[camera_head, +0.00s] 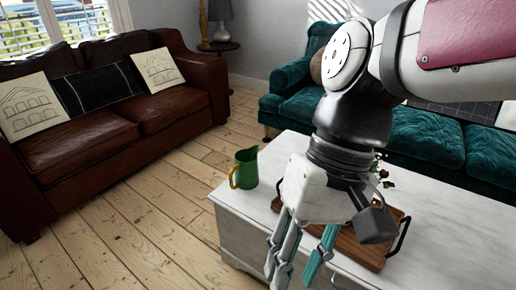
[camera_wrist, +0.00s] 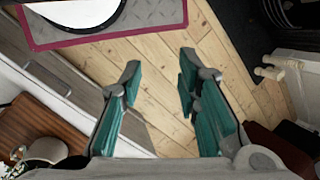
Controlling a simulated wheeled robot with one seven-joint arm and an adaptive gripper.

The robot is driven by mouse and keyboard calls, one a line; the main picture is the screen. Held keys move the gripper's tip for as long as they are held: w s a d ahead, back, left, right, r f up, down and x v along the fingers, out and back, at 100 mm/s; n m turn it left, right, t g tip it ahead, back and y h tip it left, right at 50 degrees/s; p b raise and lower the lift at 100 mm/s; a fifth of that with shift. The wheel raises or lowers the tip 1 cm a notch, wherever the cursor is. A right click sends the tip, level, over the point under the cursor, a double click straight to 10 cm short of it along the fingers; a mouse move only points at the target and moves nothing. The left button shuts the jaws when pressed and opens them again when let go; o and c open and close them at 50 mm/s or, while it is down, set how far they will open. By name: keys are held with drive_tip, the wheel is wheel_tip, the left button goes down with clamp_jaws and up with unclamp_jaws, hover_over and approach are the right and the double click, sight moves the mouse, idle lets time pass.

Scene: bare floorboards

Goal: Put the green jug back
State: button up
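The green jug (camera_head: 246,168) with a yellow handle stands upright on the left back corner of the white table (camera_head: 234,212) in the head view. My gripper (camera_head: 300,265) hangs in front of it and to its right, apart from it. In the wrist view my gripper (camera_wrist: 160,78) shows two teal-padded fingers spread apart with nothing between them. Floorboards lie beyond the fingertips there. I cannot make out the jug in the wrist view.
A wooden tray (camera_head: 362,246) with dark handles lies on the table, partly hidden by my gripper; it also shows in the wrist view (camera_wrist: 38,128). A brown leather sofa (camera_head: 95,140) stands left, a teal sofa (camera_head: 428,135) behind. Floorboards (camera_head: 150,205) left of the table are clear.

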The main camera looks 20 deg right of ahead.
drive_tip(key=s+d+n+t+h, duration=0.1)
drive_tip(key=s+d+t+h, duration=0.1)
drive_tip(key=d, duration=0.4)
drive_tip(key=shift+s+d+t+h, duration=0.3)
drive_tip(key=shift+s+d+h, duration=0.1)
drive_tip(key=shift+s+h, duration=0.35)
drive_tip(key=shift+w+r, duration=0.1)
wheel_tip(320, 180, up, 27)
drive_tip(key=t+p, duration=0.3)
drive_tip(key=p, duration=2.2)
drive_tip(key=shift+d+t, duration=0.2)
drive_tip(key=shift+t, duration=0.2)
drive_tip(key=shift+r, duration=0.1)
